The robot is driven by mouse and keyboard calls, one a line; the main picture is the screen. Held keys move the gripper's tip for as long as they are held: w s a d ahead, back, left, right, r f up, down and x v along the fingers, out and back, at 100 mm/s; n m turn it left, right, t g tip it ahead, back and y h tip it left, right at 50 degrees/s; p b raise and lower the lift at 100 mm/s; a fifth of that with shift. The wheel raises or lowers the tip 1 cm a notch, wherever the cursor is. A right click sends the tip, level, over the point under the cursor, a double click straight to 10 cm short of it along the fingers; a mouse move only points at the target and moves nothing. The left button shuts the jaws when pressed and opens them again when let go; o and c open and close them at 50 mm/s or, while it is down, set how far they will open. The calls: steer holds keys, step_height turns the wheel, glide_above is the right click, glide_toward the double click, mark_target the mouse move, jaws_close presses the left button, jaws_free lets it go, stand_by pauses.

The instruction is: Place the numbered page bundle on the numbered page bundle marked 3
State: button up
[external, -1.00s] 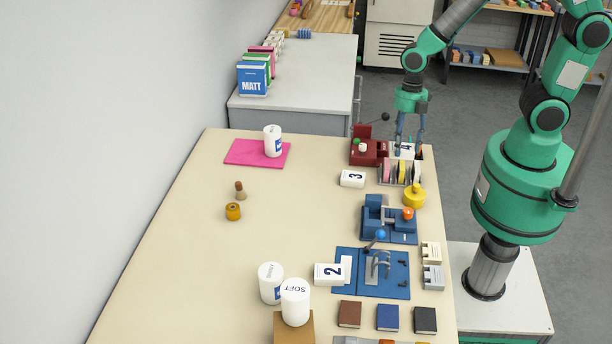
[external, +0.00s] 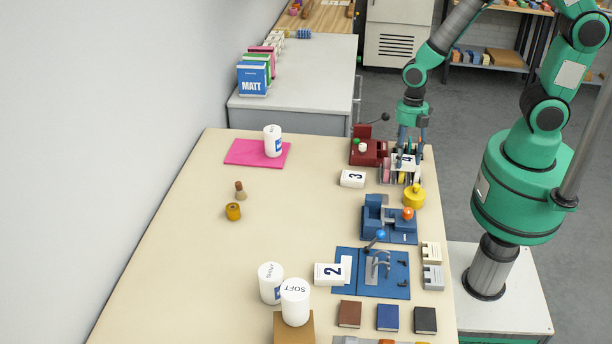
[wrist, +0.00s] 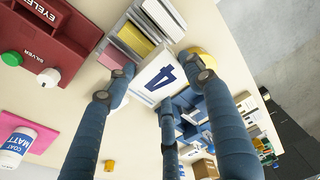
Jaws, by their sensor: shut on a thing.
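The page bundle marked 4 (wrist: 158,77) is a white block with a dark blue number, held between the fingers of my gripper (wrist: 155,85) in the wrist view. In the external view my gripper (external: 411,143) is shut on this bundle (external: 407,162), in front of the rack of coloured strips; its height above the rack is hard to tell. The page bundle marked 3 (external: 353,178) lies flat on the table to the left of the rack, apart from my gripper. Its top is clear.
The rack (external: 386,178), dark red eyelet machine (external: 367,153), yellow round object (external: 414,195) and blue press (external: 378,216) stand around the bundles. The bundle marked 2 (external: 329,274) lies nearer the front. The table (external: 290,220) has free room left of bundle 3.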

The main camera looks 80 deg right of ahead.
steer(key=w, duration=0.5)
steer(key=w+f, duration=0.1)
steer(key=w, duration=1)
steer(key=shift+a+f+b, duration=0.25)
steer(key=shift+a+b, duration=0.1)
steer(key=shift+b, duration=0.05)
steer(key=shift+f+b, duration=0.3)
steer(key=shift+f, duration=1.45)
steer(key=shift+f, duration=0.15)
steer(key=o, duration=1.2)
